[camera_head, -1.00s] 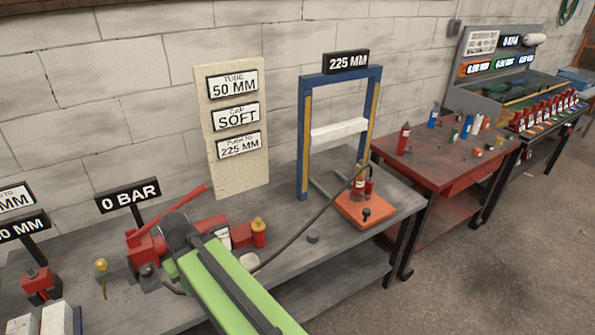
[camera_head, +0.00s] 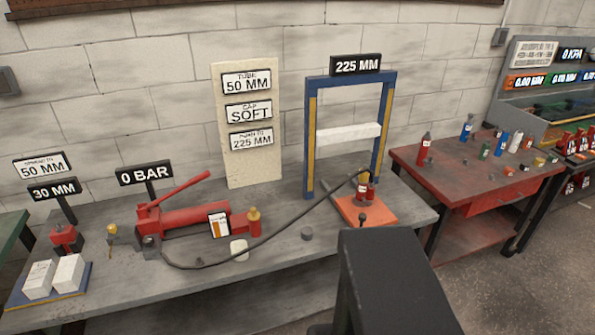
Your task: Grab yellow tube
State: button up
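No plainly yellow tube stands out in this view. Several small tubes stand on the red table at the right: a red tube (camera_head: 424,149), blue tubes such as this one (camera_head: 467,128), a green tube (camera_head: 485,150) and a white tube (camera_head: 515,141). On the grey bench, a small yellow-topped piece (camera_head: 111,232) stands left of the red hand pump (camera_head: 190,219). A dark block, which seems to be part of my arm, fills the lower middle right. My gripper's fingers do not show.
The grey bench (camera_head: 290,262) holds the pump, a hose, a blue press frame (camera_head: 310,140) and an orange plate (camera_head: 375,215) with a red cylinder. Two white blocks (camera_head: 68,272) lie at the left. Bare floor shows at the lower right.

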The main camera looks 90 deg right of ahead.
aim_at(363, 177)
jog(key=u, duration=0.45)
jog(key=k, duration=2.85)
jog(key=z, duration=1.05)
jog(key=i, duration=1)
jog(key=z, duration=0.05)
